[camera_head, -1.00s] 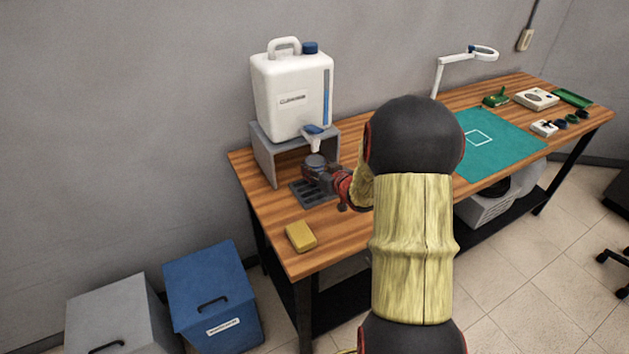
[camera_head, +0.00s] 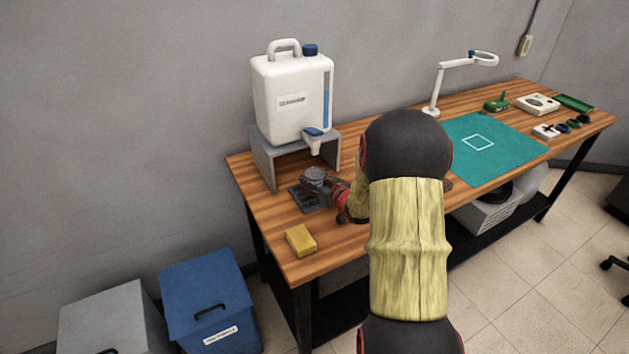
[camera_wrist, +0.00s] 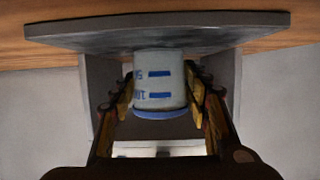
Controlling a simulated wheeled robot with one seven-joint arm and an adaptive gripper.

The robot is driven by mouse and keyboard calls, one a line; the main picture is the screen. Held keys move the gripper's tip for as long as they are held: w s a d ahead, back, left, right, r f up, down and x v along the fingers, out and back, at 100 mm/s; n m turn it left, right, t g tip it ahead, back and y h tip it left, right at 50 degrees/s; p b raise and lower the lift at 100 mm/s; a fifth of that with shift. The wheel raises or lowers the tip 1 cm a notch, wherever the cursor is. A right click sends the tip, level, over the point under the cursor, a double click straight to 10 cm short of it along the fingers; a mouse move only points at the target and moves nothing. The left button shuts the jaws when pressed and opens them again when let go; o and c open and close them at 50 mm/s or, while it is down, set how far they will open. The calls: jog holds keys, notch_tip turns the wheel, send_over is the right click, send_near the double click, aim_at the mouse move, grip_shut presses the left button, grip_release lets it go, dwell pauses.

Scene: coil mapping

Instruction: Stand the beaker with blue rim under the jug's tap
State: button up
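The beaker with the blue rim (camera_wrist: 160,88) is between the fingers of my gripper (camera_wrist: 160,92). The wrist view is upside down, with the blue rim lower in the picture. Both finger pads appear to touch the beaker's sides. In the head view the beaker (camera_head: 314,173) is upright just below the jug's tap (camera_head: 314,144), over the dark drip tray (camera_head: 300,197). Its base is at or very near the tray (camera_wrist: 70,36); contact is unclear. The white jug (camera_head: 285,85) stands on a grey stand (camera_head: 263,163). My gripper (camera_head: 322,188) is partly hidden by my arm.
A yellow sponge (camera_head: 301,240) lies near the table's front left corner. A green mat (camera_head: 500,150), a white lamp (camera_head: 437,85) and small items are on the right. Blue (camera_head: 210,300) and grey (camera_head: 105,320) bins stand on the floor at left.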

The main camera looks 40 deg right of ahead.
jog(key=o, duration=0.4)
jog(key=shift+c, duration=0.2)
jog(key=shift+s+r, duration=0.2)
jog(key=shift+r, duration=0.15)
jog(key=p+v, duration=0.4)
jog(key=v, duration=0.7)
jog(key=shift+s, duration=0.1)
jog(key=shift+a+r, duration=0.1)
jog(key=shift+r, duration=0.1)
jog(key=s+a+r+g+h, duration=0.15)
jog(key=a+r+g, duration=0.25)
jog(key=a+r, duration=0.85)
jog(key=s+a+r+n+g+y, duration=0.2)
jog(key=s+a+g+y, duration=0.2)
jog(key=s+a, duration=1.4)
jog(key=a+y, duration=0.1)
jog(key=a, duration=0.2)
jog(key=shift+s+a+r+n, duration=0.2)
jog(key=shift+a+r+n, duration=0.1)
jog(key=shift+a, duration=0.05)
